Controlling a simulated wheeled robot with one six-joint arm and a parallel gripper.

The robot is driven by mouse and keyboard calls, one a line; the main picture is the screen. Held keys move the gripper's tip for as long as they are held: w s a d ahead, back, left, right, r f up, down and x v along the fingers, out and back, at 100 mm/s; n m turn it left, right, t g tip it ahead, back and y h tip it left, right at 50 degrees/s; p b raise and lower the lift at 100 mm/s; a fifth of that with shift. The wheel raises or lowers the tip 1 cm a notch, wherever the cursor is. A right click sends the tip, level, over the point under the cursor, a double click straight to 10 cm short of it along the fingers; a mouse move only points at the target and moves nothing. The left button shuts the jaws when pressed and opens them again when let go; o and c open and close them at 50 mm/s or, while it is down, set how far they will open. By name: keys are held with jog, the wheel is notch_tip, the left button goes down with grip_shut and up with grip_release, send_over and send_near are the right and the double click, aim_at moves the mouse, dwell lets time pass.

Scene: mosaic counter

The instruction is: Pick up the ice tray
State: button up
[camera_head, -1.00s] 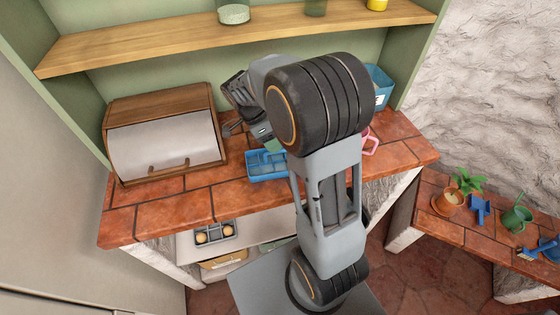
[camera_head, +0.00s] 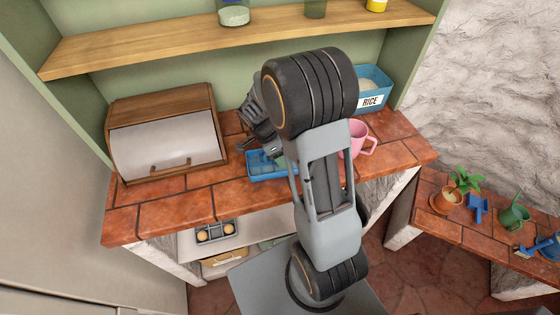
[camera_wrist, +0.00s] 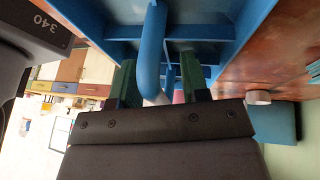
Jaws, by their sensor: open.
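The blue ice tray (camera_head: 262,172), with several compartments, sits on the tiled counter in the middle of the head view. My arm covers its right part. My gripper (camera_head: 271,150) is over the back of the tray, partly hidden by my own wrist. In the wrist view, my gripper (camera_wrist: 158,84) has its two green fingers apart. A blue bar (camera_wrist: 151,50), seemingly part of the tray, passes between them. Blue compartment walls (camera_wrist: 205,30) fill the top of that view, very close. I cannot tell whether the fingers touch the bar.
A wooden bread box (camera_head: 165,135) stands to the left on the counter (camera_head: 165,215). A pink mug (camera_head: 361,136) and a blue rice bin (camera_head: 372,90) stand to the right. A wooden shelf (camera_head: 160,43) runs above.

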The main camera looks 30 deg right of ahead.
grip_shut()
jog(key=shift+r, duration=0.1)
dwell(0.4)
jog(key=shift+w+r, duration=0.1)
jog(key=shift+r, duration=0.3)
notch_tip(320, 180, up, 2)
jog(key=shift+r, duration=0.15)
jog(key=s+a+r+b, duration=0.3)
jog(key=s+a+r, duration=0.4)
jog(key=s+r, duration=0.2)
jog(key=s, duration=0.2)
jog(key=shift+s+a+r, duration=0.4)
